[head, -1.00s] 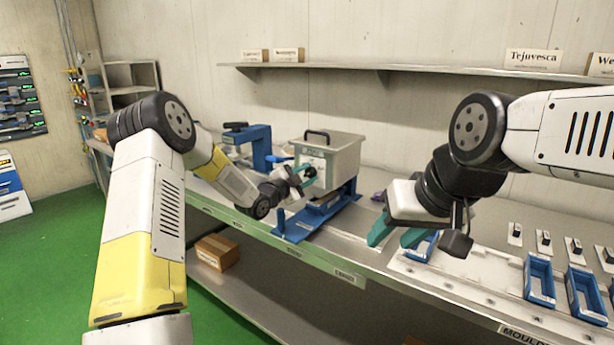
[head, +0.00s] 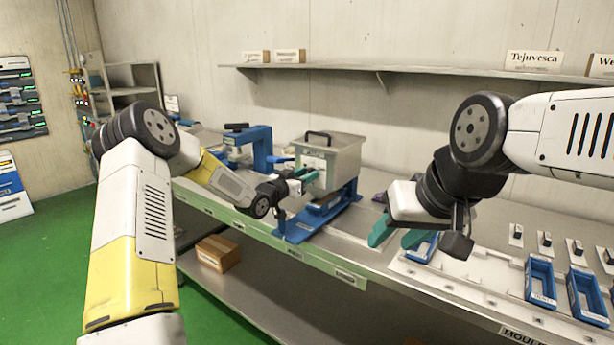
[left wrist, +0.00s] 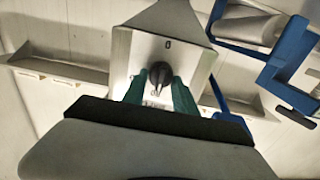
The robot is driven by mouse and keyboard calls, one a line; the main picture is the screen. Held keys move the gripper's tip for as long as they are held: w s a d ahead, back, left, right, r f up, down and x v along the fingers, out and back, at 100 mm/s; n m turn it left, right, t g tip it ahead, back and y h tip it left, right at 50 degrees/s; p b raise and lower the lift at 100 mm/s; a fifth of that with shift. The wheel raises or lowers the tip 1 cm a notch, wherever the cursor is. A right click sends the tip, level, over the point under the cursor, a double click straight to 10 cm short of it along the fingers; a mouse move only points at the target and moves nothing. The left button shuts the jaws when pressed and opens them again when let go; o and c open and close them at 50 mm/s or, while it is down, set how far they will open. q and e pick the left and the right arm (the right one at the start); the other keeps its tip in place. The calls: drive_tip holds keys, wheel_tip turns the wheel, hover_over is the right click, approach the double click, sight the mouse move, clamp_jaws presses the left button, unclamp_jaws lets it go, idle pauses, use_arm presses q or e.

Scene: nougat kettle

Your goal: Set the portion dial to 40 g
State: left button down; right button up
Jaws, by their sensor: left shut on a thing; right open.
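The grey box-shaped hopper (head: 342,160) with a black lid handle stands on a blue base (head: 315,217) on the bench. In the left wrist view its front face (left wrist: 174,50) shows a dark round portion dial (left wrist: 160,75) with a small mark above it. My left gripper (head: 300,180) is at the hopper's front, and its green fingers (left wrist: 158,92) are shut on the dial from both sides. The dial's scale is too small and partly hidden to read. My right gripper (head: 393,236) is open and empty above the bench, to the right of the hopper.
A blue clamp-like stand (head: 252,143) is left of the hopper. Blue moulds (head: 540,281) sit on the bench at the right. A wall shelf (head: 420,72) runs behind. A cardboard box (head: 217,252) lies on the lower shelf.

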use_arm(q)
drive_tip(key=n, duration=1.2)
drive_tip(key=shift+w+a+f, duration=0.15)
drive_tip(key=shift+a+f, duration=0.1)
idle(0.4)
drive_tip(key=c, duration=1)
unclamp_jaws()
drive_tip(key=v, duration=0.8)
